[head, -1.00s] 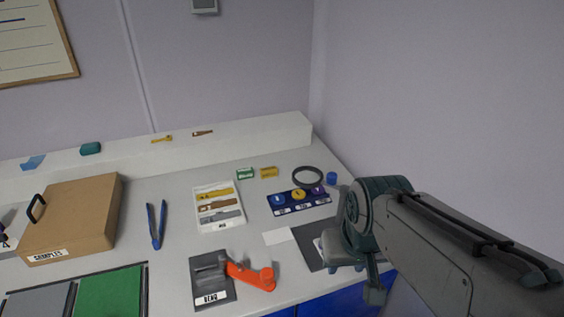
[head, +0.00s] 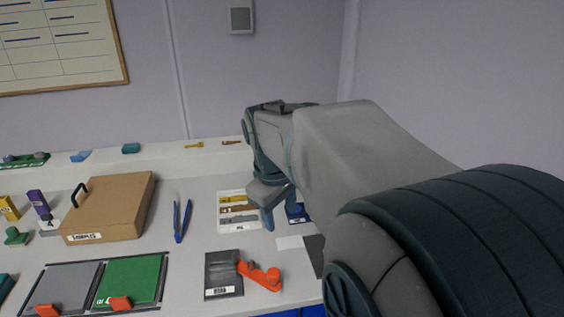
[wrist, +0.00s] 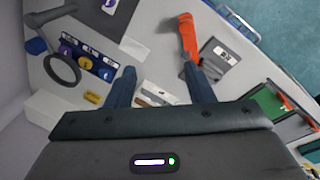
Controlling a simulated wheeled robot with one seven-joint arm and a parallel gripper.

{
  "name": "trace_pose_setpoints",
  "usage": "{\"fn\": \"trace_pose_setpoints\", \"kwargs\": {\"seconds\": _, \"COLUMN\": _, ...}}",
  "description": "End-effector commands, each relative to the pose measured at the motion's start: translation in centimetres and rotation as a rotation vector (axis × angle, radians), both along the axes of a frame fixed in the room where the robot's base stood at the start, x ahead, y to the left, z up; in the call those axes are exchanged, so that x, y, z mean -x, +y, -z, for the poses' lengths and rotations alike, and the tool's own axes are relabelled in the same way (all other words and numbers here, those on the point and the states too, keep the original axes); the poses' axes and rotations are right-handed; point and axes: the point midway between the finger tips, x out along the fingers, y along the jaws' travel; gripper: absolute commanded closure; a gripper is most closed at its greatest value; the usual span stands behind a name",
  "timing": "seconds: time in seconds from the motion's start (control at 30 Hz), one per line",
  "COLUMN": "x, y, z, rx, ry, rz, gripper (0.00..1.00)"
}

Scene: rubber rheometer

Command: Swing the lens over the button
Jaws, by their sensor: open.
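In the wrist view the lens shows as a dark ring (wrist: 50,77) at the left, lying beside a dark blue panel (wrist: 76,55). The panel carries purple, yellow and blue round buttons (wrist: 85,63) with white labels. The ring looks beside the buttons, not over them. In the head view only a corner of the blue panel (head: 298,212) shows; my arm hides the lens. My gripper (wrist: 162,88) is open and empty, its fingers pointing over the table to the right of the panel. In the head view my gripper (head: 267,215) hangs beside the white card of coloured strips.
A strip card (head: 238,227), blue tweezers (head: 181,220), a cardboard box (head: 110,205) and a green mat (head: 130,283) lie to the left. A blue knob (wrist: 36,46) stands near the ring.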

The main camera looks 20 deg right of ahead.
Motion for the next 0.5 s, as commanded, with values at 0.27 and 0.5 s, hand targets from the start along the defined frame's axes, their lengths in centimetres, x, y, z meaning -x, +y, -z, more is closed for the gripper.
{"fn": "trace_pose_setpoints", "kwargs": {"seconds": 0.27, "x": -7.7, "y": -10.3, "z": -3.9, "rx": -0.004, "ry": 0.153, "rz": -0.358, "gripper": 0.52}}
{"fn": "trace_pose_setpoints", "kwargs": {"seconds": 0.5, "x": -9.4, "y": -19.7, "z": -5.9, "rx": -0.069, "ry": 0.17, "rz": -0.583, "gripper": 0.52}}
